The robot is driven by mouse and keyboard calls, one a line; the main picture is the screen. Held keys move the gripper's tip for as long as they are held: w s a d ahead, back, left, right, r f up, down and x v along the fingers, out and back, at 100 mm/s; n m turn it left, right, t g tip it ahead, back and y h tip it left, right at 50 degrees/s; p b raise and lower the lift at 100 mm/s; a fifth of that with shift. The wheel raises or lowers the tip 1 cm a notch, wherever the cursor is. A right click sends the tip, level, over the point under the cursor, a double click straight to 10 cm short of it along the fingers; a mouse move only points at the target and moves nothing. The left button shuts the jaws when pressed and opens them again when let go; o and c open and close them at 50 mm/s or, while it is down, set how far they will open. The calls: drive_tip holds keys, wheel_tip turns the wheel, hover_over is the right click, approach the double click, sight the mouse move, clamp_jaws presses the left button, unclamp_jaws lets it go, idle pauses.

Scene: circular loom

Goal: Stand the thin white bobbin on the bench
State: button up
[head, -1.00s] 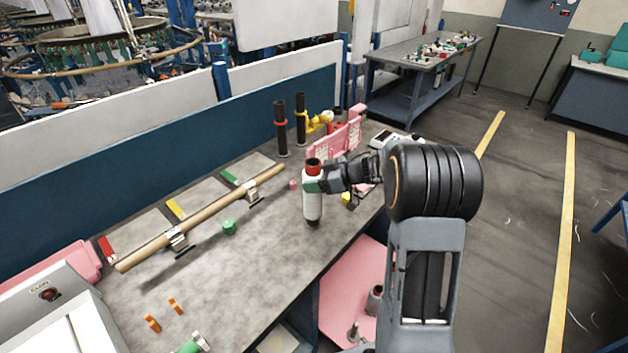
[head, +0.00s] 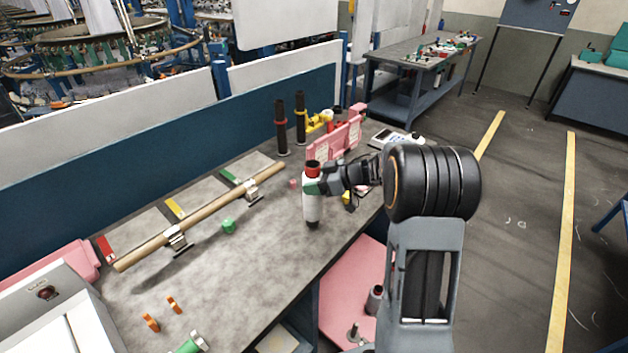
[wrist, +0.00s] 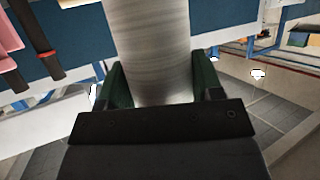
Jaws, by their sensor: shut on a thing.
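The white bobbin (head: 311,208) has a red top and a dark lower end, and it is upright at the bench's right part. My gripper (head: 313,187) is shut on its upper part from the right. In the wrist view the bobbin (wrist: 152,50) fills the space between the two green fingers of my gripper (wrist: 163,88). The bobbin's lower end is at or just above the grey bench (head: 262,268); I cannot tell whether it touches.
A wooden rod (head: 205,215) lies on metal holders to the left. A green block (head: 229,226) and a small pink block (head: 294,184) are nearby. Two dark bobbins (head: 281,130) stand behind, beside a pink rack (head: 335,140). The bench in front of the bobbin is clear.

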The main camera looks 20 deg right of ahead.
drive_tip(key=o, duration=1.6)
drive_tip(key=shift+o, duration=0.2)
drive_tip(key=b+v, duration=0.1)
drive_tip(key=v, duration=1.2)
drive_tip(key=shift+s+d+r, duration=0.2)
drive_tip(key=shift+d, duration=0.1)
